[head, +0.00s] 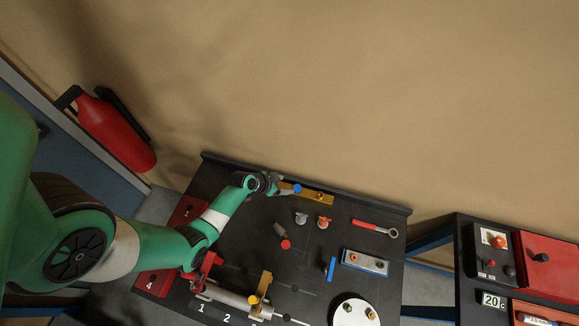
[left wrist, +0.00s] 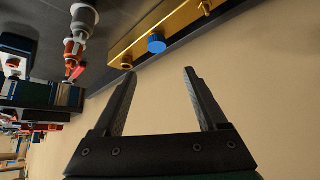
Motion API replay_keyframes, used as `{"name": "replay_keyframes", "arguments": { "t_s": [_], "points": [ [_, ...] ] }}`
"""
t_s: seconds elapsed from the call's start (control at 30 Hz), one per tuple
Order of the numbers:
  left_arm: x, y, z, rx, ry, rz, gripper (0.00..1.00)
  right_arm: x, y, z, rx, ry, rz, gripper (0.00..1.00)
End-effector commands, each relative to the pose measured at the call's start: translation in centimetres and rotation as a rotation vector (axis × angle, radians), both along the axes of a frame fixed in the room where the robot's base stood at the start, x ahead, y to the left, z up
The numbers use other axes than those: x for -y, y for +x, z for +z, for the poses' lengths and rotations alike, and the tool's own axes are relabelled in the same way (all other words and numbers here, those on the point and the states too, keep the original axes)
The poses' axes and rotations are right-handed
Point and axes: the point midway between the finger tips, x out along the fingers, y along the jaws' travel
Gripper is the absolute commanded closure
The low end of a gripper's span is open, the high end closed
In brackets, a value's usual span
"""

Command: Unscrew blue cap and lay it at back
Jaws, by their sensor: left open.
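The blue cap (head: 297,188) sits on the brass bar (head: 320,197) along the back edge of the black table. In the left wrist view the ribbed blue cap (left wrist: 156,44) stands on the bar between two brass fittings. I cannot tell whether it is screwed tight. My left gripper (head: 279,187) is at the cap's left in the head view. In the left wrist view its fingers (left wrist: 160,72) are open and empty, with the cap just beyond the gap between the tips, not between them. My right gripper is not in view.
Red and grey valve fittings (head: 323,223), a red-handled wrench (head: 375,228) and a silver block (head: 365,262) stand on the table. A blue-handled part (head: 330,268) and a white disc (head: 356,312) are nearer the front. The wall lies behind the raised back edge (head: 385,206).

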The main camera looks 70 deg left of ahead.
Motion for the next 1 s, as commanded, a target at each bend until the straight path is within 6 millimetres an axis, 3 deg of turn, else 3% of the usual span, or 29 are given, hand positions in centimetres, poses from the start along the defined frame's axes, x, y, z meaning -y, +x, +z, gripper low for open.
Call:
{"name": "replay_keyframes", "arguments": {
  "t_s": [0.27,0.5,0.7,1.0],
  "points": [
    [0.1,-0.1,-1.4,-0.009,-0.009,0.005,0.25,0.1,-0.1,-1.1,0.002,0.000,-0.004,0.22],
    [-0.7,2.7,-5.8,-0.007,-0.007,0.004,0.25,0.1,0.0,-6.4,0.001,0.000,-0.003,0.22],
    [-1.2,4.7,-8.1,-0.007,-0.007,0.005,0.25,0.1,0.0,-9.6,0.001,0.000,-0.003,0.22],
    [-1.4,5.4,-8.1,-0.007,-0.009,0.005,0.25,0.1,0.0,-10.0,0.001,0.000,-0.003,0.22]
  ]
}}
